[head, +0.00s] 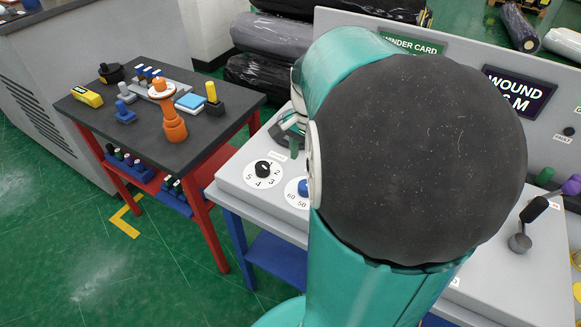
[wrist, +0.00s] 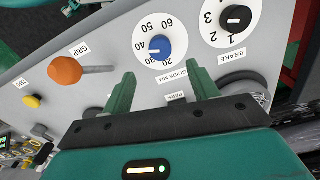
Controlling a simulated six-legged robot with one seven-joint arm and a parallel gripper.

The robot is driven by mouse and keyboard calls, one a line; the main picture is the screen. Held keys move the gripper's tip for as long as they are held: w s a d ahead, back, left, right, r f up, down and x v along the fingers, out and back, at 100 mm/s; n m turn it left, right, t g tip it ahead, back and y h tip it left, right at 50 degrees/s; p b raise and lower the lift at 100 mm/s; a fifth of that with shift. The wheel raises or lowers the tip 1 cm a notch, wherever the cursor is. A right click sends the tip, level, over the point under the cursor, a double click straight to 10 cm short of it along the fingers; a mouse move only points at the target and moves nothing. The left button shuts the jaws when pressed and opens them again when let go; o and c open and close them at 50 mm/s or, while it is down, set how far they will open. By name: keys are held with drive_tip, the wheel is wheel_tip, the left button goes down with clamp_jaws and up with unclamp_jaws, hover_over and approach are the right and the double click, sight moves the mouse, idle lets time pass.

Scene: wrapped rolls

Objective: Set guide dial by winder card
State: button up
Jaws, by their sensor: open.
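The guide dial (wrist: 144,31) is a white disc numbered 20 to 60 with a blue knob (wrist: 159,46); its "GUIDE MM" label is beside it. The knob's pale mark points towards the 30 to 40 side; the exact value is hard to tell. My gripper (wrist: 162,84) is open and empty, its two teal fingers apart, just short of the dial in the picture. In the head view the guide dial (head: 292,194) is partly hidden by my arm. The winder card (head: 412,43) shows its green heading only; my arm hides what is below.
The brake dial (wrist: 218,38) with a black knob is next to the guide dial. An orange-knobbed grip lever (wrist: 65,70) and a yellow button (wrist: 32,101) stand on the other side. A side table (head: 150,125) holds several small items. A dark display (head: 517,90) is at right.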

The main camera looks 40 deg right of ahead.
wheel_tip(320, 180, down, 9)
drive_tip(key=shift+a+r, duration=0.1)
idle(0.3)
drive_tip(key=c, duration=1)
